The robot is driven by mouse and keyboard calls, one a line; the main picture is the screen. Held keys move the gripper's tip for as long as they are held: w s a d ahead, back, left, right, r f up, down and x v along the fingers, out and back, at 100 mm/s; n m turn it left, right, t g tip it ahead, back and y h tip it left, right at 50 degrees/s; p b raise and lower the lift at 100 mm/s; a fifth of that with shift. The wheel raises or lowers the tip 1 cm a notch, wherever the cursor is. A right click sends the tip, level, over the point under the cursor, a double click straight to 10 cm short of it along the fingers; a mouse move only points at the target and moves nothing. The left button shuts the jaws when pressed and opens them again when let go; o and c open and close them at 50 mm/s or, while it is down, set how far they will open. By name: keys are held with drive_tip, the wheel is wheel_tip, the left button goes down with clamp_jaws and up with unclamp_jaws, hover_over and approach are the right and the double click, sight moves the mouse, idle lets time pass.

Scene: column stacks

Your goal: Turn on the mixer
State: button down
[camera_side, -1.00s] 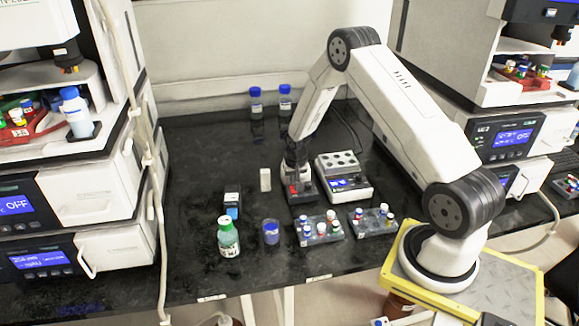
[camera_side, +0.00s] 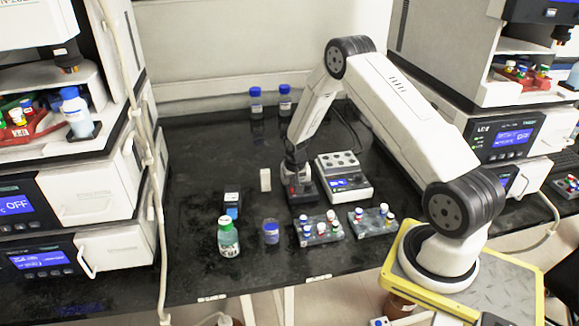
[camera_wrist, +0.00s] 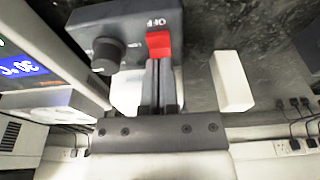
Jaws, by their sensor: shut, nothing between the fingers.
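The mixer (camera_side: 305,197) is a dark grey box on the black bench, beside a white heating block. In the wrist view its face (camera_wrist: 125,20) carries a black knob (camera_wrist: 107,54) and a red rocker switch (camera_wrist: 158,43), with an upside-down "OFF" label by the switch. My gripper (camera_wrist: 158,66) is shut and empty, its fingertips right at the lower edge of the red switch. I cannot tell whether they touch it. In the side view my gripper (camera_side: 294,180) is pointed down over the mixer's left part, hiding some of it.
The heating block (camera_side: 345,178) with a blue display stands right of the mixer. A white upright block (camera_side: 265,180) is just left.

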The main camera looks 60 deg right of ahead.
drive_tip(key=shift+f, duration=0.15)
drive_tip(key=shift+s+f, duration=0.1)
drive_tip(key=shift+s, duration=0.05)
drive_tip(key=shift+s+a, duration=0.55)
drive_tip(key=shift+a, duration=0.05)
drive_tip(key=shift+w+r, duration=0.1)
drive_tip(key=shift+r, duration=0.1)
idle(0.3)
drive_tip(key=shift+r, duration=0.35)
wheel_tip(320, 180, up, 13)
drive_tip(key=s+a, duration=0.2)
drive_tip(key=shift+s, duration=0.15)
idle(0.3)
drive_tip(key=shift+f, duration=0.1)
